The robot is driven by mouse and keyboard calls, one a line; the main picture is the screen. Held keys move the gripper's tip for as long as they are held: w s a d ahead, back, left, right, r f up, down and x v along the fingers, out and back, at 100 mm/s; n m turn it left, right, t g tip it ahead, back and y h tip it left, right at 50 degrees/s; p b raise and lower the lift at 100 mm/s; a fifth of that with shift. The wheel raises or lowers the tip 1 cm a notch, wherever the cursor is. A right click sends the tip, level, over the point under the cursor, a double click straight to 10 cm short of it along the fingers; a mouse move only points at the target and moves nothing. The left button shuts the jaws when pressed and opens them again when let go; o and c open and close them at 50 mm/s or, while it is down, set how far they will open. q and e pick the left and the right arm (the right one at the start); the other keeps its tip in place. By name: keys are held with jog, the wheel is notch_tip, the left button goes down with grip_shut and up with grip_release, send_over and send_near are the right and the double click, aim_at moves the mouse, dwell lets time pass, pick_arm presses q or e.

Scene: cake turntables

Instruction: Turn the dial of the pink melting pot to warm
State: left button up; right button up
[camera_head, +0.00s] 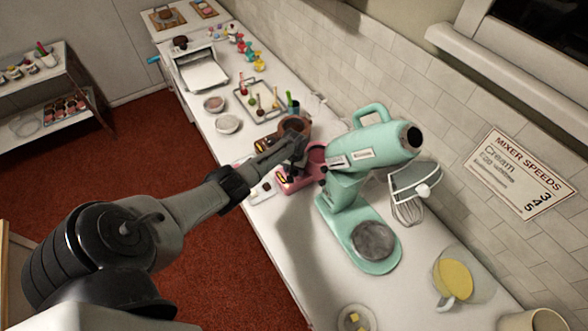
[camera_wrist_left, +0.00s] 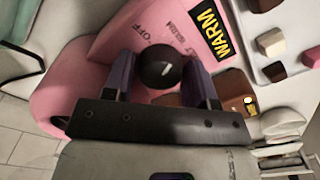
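The pink melting pot (camera_head: 289,185) stands on the counter left of the mint mixer, partly hidden by my left gripper (camera_head: 294,158). In the left wrist view its pink body (camera_wrist_left: 75,85) carries a black round dial (camera_wrist_left: 160,68) with a short white mark, near the printed word OFF. A yellow-on-black WARM label (camera_wrist_left: 212,32) lies to the right of the dial. My left gripper (camera_wrist_left: 160,78) has one finger on each side of the dial, and both appear to touch it. The right gripper is not in view.
The mint stand mixer (camera_head: 352,210) stands close on the right, its whisk hanging beside it. A brown pot (camera_head: 298,124) is just behind the pink one. A white tray with small cubes (camera_wrist_left: 270,45) is beside the pot. Counter front is mostly clear.

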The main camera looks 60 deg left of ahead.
pick_arm(q)
jog(key=o, duration=0.3)
jog(key=shift+r, duration=0.3)
notch_tip(320, 180, up, 13)
jog(key=p, duration=0.1)
dwell(0.3)
jog(key=shift+r, duration=0.1)
dwell(0.5)
